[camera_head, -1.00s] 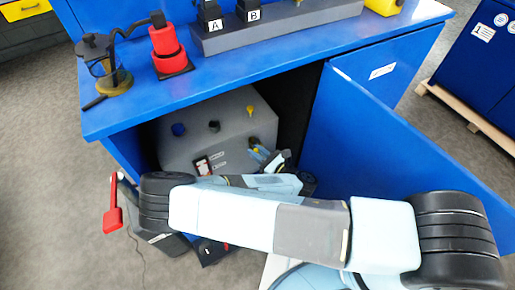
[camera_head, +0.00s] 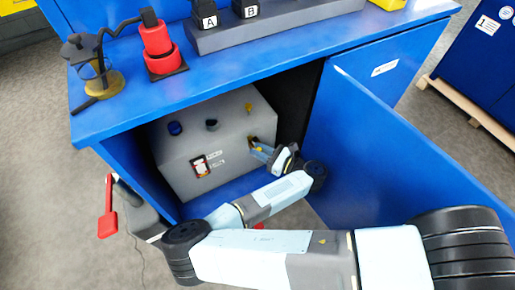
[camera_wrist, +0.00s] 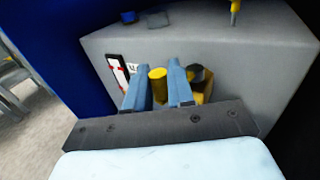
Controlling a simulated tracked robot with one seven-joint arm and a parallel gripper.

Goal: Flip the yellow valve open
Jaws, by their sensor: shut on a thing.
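The yellow valve (camera_wrist: 158,86) shows in the wrist view as a short yellow handle between my two blue fingers, on the front of a grey box (camera_wrist: 110,45). A darker yellow-brown fitting (camera_wrist: 205,86) shows just right of the fingers. My gripper (camera_wrist: 160,70) is shut on the yellow handle. In the head view my gripper (camera_head: 262,151) reaches into the open cabinet at the box's right front. There the fingers and wrist largely hide the valve, and its exact angle cannot be told.
The open blue door (camera_head: 390,150) is right of my arm. The blue worktop (camera_head: 120,118) overhangs the box. A red-handled part (camera_head: 108,208) is outside at left.

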